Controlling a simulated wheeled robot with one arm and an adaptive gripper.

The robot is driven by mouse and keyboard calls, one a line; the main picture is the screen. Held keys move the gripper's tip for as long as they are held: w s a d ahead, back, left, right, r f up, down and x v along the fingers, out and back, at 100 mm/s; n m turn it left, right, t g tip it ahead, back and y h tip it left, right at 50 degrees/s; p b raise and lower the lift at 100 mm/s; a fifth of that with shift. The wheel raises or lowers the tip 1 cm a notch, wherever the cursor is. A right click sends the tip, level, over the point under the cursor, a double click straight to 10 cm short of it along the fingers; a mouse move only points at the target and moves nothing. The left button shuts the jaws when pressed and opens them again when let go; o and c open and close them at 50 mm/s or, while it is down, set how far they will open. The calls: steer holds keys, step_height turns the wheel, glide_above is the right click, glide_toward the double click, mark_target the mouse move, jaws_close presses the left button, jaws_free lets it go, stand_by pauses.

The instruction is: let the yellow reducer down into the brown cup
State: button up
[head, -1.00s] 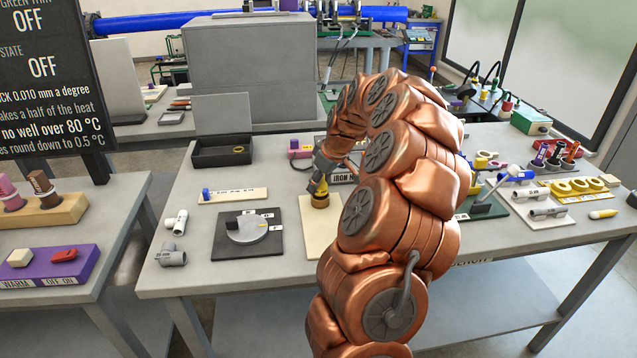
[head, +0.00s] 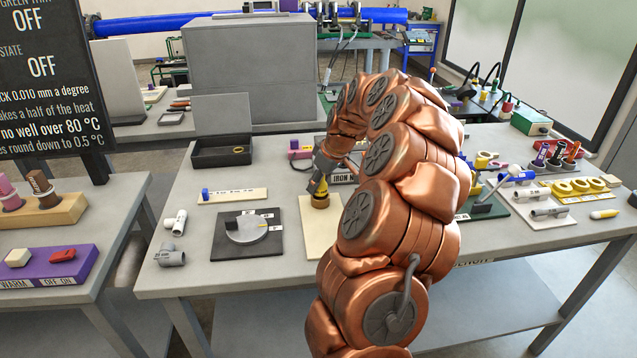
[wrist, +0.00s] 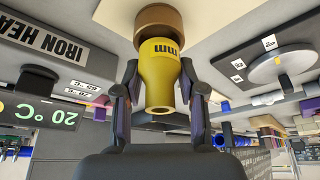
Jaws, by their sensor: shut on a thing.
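The yellow reducer (wrist: 160,75) is held between the two fingers of my gripper (wrist: 158,95) in the wrist view. Its far end meets the brown cup (wrist: 157,20), and that end's depth inside the cup cannot be told. In the head view the yellow reducer (head: 320,186) stands over the brown cup (head: 320,201), roughly upright, with my gripper (head: 319,178) around its upper part. The cup is on a cream board (head: 318,235) on the bench. My arm hides the area just right of the cup.
A dark plate with a grey disc (head: 246,229) lies left of the cream board. Bare bench shows in front of the boards.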

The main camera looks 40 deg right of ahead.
steer(key=shift+f+b, duration=0.5)
steer(key=shift+f, duration=0.25)
steer(key=o, duration=1)
steer(key=shift+o, duration=0.2)
steer(key=shift+r, duration=0.1)
steer(key=v, duration=1.2)
steer(key=shift+w, duration=0.1)
